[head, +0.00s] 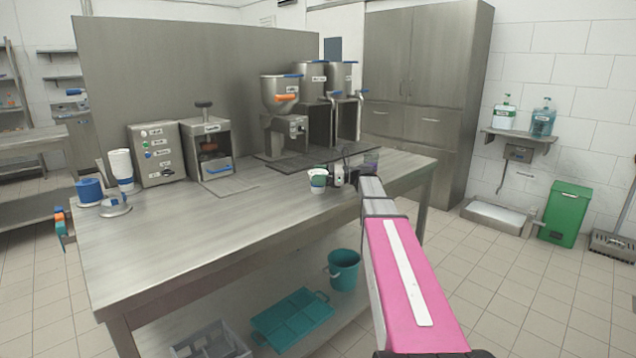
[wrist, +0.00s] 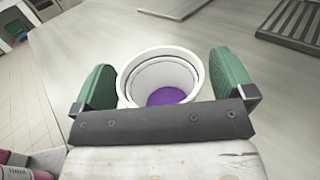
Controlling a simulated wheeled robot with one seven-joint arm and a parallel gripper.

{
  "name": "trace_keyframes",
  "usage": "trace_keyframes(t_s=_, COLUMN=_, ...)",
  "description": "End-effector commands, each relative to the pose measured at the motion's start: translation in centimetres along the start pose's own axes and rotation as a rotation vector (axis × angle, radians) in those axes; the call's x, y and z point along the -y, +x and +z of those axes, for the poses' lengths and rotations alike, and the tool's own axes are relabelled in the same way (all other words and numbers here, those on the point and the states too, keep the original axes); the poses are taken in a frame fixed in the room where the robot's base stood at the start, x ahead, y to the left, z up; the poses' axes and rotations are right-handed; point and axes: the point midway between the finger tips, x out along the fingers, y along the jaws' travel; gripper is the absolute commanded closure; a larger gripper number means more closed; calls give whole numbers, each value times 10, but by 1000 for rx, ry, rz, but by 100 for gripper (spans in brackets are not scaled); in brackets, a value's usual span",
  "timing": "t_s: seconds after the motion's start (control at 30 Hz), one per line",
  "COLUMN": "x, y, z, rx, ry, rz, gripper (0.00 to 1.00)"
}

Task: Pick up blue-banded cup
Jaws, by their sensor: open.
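In the wrist view a white cup (wrist: 162,78) is seen from above, with a purple inside bottom. My gripper (wrist: 163,76) is open, with one green finger pad on each side of the cup and a gap showing at the right. In the head view my gripper (head: 335,178) is just right of the cup. The cup's lower outside is hidden in the wrist view.
The steel table (head: 190,240) is largely clear at the front. Behind stand a dispenser (head: 283,110), a control box (head: 156,153) and a small press (head: 207,148).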

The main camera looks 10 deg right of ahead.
Motion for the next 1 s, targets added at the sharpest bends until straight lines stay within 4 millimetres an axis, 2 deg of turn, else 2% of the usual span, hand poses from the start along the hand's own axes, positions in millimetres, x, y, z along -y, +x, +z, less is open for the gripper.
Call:
trace_keyframes(t_s=0.2, x=0, y=2, z=0, rx=0, ry=0, rz=-1, gripper=0)
trace_keyframes(t_s=0.23, x=0, y=2, z=0, rx=0, ry=0, rz=-1, gripper=6)
trace_keyframes(t_s=0.3, x=0, y=1, z=0, rx=0, ry=0, rz=-1, gripper=29)
trace_keyframes(t_s=0.37, x=0, y=1, z=0, rx=0, ry=0, rz=-1, gripper=46)
trace_keyframes(t_s=0.77, x=0, y=1, z=3, rx=0, ry=0, rz=-1, gripper=46)
trace_keyframes(t_s=1.0, x=0, y=1, z=23, rx=0, ry=-3, rz=-1, gripper=46)
